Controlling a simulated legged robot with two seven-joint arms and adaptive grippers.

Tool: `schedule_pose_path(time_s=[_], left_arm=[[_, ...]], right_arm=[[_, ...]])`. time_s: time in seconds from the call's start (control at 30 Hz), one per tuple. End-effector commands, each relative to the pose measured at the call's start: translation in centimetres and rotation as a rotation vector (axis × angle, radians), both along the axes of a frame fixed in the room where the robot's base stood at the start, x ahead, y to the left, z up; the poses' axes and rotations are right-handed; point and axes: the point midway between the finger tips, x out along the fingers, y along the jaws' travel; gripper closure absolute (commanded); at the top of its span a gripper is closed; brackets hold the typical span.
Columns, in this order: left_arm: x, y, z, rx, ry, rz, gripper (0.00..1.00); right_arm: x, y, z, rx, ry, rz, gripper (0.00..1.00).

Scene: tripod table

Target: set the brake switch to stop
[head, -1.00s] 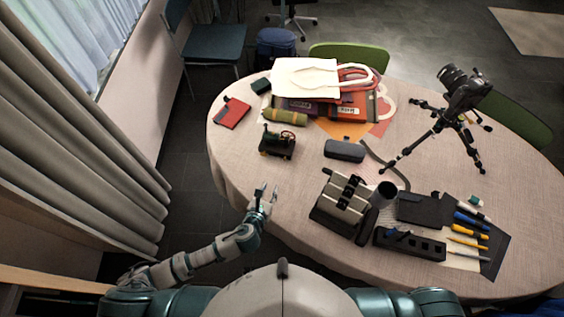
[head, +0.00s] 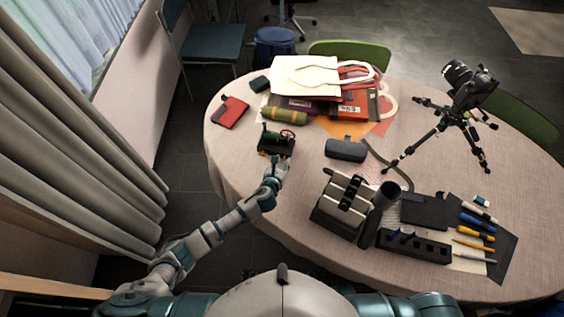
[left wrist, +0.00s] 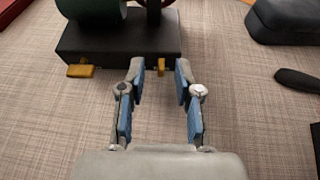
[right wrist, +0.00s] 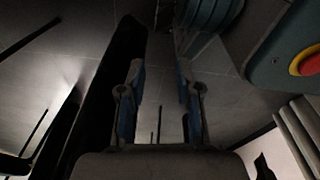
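A small model engine (head: 277,145) with a black base, a green cylinder and a red wheel stands on the table. In the left wrist view its black base (left wrist: 115,42) fills the top left, with two yellow tabs on its near side, a left one (left wrist: 80,71) and a right one (left wrist: 161,67). I cannot tell which is the brake switch, nor its setting. My left gripper (head: 279,163) is just in front of the base. It is open and empty, its fingertips (left wrist: 158,64) on either side of the right tab, contact unclear. My right gripper (right wrist: 160,70) is open and empty, below the table.
A dark case (head: 346,150) lies right of the engine. A green roll (head: 285,116) and a red notebook (head: 231,112) lie behind it. A grey device (head: 343,206) stands nearer on the right. Bare tablecloth (head: 232,165) lies to the left.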

Motion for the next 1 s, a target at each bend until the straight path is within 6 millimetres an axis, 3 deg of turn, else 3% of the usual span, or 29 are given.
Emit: schedule_pose_path(time_s=[0.2, 0.33, 0.37, 0.7, 1.0], left_arm=[[0.0, 0.0, 0.0, 0.000, 0.000, 0.000, 0.67], [0.0, 0.0, 0.0, 0.000, 0.000, 0.000, 0.97], [0.0, 0.0, 0.0, 0.000, 0.000, 0.000, 1.00], [0.2, 0.4, 0.1, 0.001, 0.000, 0.001, 1.00], [0.9, 2.8, 0.1, 0.002, -0.001, 0.000, 1.00]], right_arm=[[0.0, 0.0, 0.0, 0.000, 0.000, 0.000, 0.67], [0.0, 0.0, 0.0, 0.000, 0.002, 0.000, 0.67], [0.0, 0.0, 0.0, 0.000, 0.002, 0.000, 0.67], [0.0, -0.1, 0.1, 0.000, -0.002, 0.001, 0.67], [-3.7, -0.7, -1.8, -0.004, 0.020, 0.006, 0.67]])
